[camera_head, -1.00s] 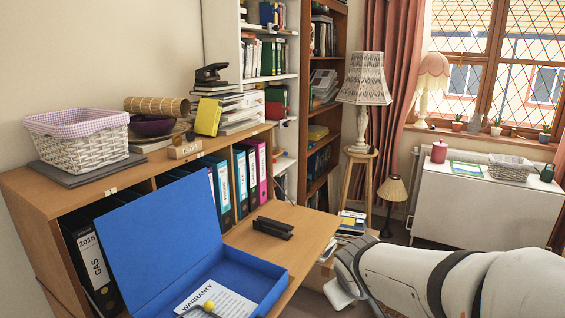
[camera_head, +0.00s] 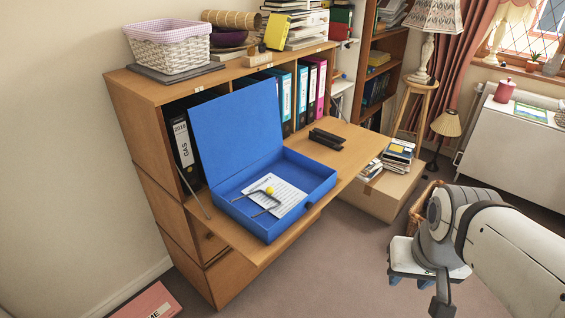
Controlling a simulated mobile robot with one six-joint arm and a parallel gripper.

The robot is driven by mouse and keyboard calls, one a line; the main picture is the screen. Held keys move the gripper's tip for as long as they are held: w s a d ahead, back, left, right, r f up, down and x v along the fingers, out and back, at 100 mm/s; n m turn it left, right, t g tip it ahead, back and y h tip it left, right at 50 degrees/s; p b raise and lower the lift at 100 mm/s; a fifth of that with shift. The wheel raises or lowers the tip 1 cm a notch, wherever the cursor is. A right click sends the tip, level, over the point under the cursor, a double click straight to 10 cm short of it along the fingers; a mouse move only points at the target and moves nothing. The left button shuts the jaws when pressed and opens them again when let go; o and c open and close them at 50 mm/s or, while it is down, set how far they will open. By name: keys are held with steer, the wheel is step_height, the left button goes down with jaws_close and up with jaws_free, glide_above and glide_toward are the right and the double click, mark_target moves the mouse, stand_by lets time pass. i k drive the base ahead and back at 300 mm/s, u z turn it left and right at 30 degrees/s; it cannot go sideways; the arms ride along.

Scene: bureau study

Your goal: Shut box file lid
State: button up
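The blue box file (camera_head: 314,178) stands on the fold-down desk flap of the bureau. Its lid (camera_head: 237,128) is up, tilted back toward the ring binders. Inside lie a white printed sheet (camera_head: 284,193) and a bent metal piece with a yellow knob (camera_head: 269,190). My gripper (camera_head: 408,280) hangs at the lower right, clear of the desk and well apart from the box file. Its fingers point down and are partly hidden by the wrist, so its opening is unclear.
A black hole punch or stapler (camera_head: 327,138) lies on the flap behind the box. Ring binders (camera_head: 302,95) fill the bureau shelf. A cardboard box (camera_head: 375,195) with books stands right of the flap. The carpet (camera_head: 330,270) is open between the flap and my arm.

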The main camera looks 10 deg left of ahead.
mark_target(232, 132)
steer(key=u, duration=0.65)
steer(key=i, duration=1.15)
steer(key=u, duration=0.25)
